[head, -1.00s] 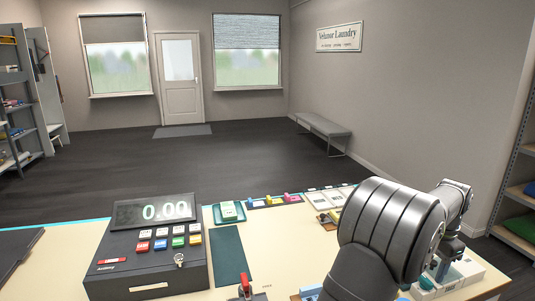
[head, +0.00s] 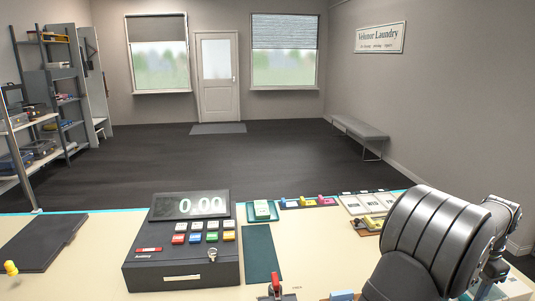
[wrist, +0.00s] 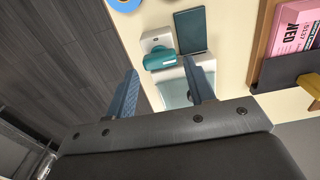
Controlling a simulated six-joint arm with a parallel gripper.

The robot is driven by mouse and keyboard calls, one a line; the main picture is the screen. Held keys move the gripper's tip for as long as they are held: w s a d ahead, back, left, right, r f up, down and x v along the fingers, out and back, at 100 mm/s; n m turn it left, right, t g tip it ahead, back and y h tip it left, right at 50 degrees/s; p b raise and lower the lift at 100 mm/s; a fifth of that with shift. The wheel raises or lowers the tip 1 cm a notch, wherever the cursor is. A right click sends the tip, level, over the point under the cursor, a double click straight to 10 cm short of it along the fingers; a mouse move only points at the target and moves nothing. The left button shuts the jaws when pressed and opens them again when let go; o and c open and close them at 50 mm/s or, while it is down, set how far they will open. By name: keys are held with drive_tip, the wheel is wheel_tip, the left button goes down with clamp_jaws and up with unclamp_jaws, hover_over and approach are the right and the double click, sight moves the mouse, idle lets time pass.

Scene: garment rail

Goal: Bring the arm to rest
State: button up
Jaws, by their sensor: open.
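My gripper (wrist: 160,66) is open in the wrist view, its two blue-grey fingers spread apart with nothing held between them. Beyond the fingers are a white box with a teal item (wrist: 159,57) and a dark teal panel (wrist: 190,31). In the head view my arm bends over the right end of the counter (head: 320,235). The gripper's fingers cannot be made out there.
A cash register (head: 182,262) showing 0.00 stands on the counter, beside a dark green mat (head: 262,252) and a small teal tray (head: 249,212). In the wrist view a pink labelled pack (wrist: 292,28) sits in a holder at right. Open floor (head: 230,160) lies beyond.

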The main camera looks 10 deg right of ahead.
wheel_tip(320, 180, up, 15)
wheel_tip(320, 180, down, 18)
drive_tip(key=shift+r, duration=0.2)
drive_tip(key=n, duration=0.3)
drive_tip(key=shift+n, duration=0.4)
drive_tip(key=n, duration=0.4)
drive_tip(key=shift+n, duration=0.3)
drive_tip(key=n, duration=0.4)
drive_tip(key=shift+n, duration=0.3)
drive_tip(key=n, duration=0.4)
